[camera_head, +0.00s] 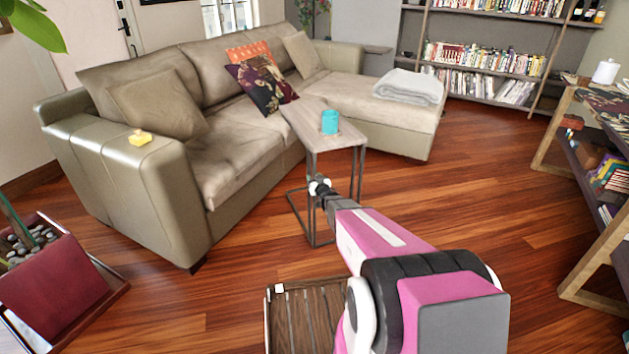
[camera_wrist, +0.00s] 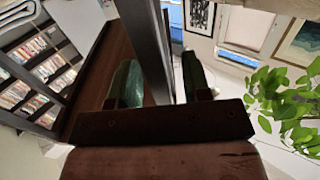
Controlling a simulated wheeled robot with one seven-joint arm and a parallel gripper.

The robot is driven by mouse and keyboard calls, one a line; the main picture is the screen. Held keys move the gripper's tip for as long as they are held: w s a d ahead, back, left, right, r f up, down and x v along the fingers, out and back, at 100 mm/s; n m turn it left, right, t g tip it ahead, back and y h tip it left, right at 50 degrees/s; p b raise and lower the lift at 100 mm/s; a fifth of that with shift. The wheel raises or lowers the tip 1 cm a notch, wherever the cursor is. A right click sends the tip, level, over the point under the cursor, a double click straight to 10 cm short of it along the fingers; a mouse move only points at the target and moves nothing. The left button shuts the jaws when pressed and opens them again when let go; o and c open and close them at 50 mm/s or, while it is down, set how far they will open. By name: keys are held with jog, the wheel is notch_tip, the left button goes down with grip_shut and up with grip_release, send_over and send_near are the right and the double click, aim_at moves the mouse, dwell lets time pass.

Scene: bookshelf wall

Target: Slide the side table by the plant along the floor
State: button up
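A narrow side table (camera_head: 310,128) has a grey-brown wood top and a thin dark metal frame. It stands beside the sofa, with a turquoise cup (camera_head: 329,121) on its top. My gripper (camera_head: 319,187) is below the top, at an upright of the frame. In the wrist view, a dark bar (camera_wrist: 148,40), apparently that upright, passes between the two fingers of my gripper (camera_wrist: 163,82). Narrow gaps show between the bar and the fingers, so the gripper looks open around it. A green plant (camera_wrist: 285,95) shows at right in the wrist view; some leaves (camera_head: 32,25) show top left in the head view.
The beige sofa (camera_head: 235,165) stands close behind the table. A slatted wooden piece (camera_head: 305,318) lies at the bottom, partly behind my arm. A stone-filled planter (camera_head: 88,303) is at lower left, a low bookshelf (camera_head: 590,245) at right. Wood floor (camera_head: 465,195) is clear between.

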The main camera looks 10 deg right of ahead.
grip_shut()
dwell(1.2)
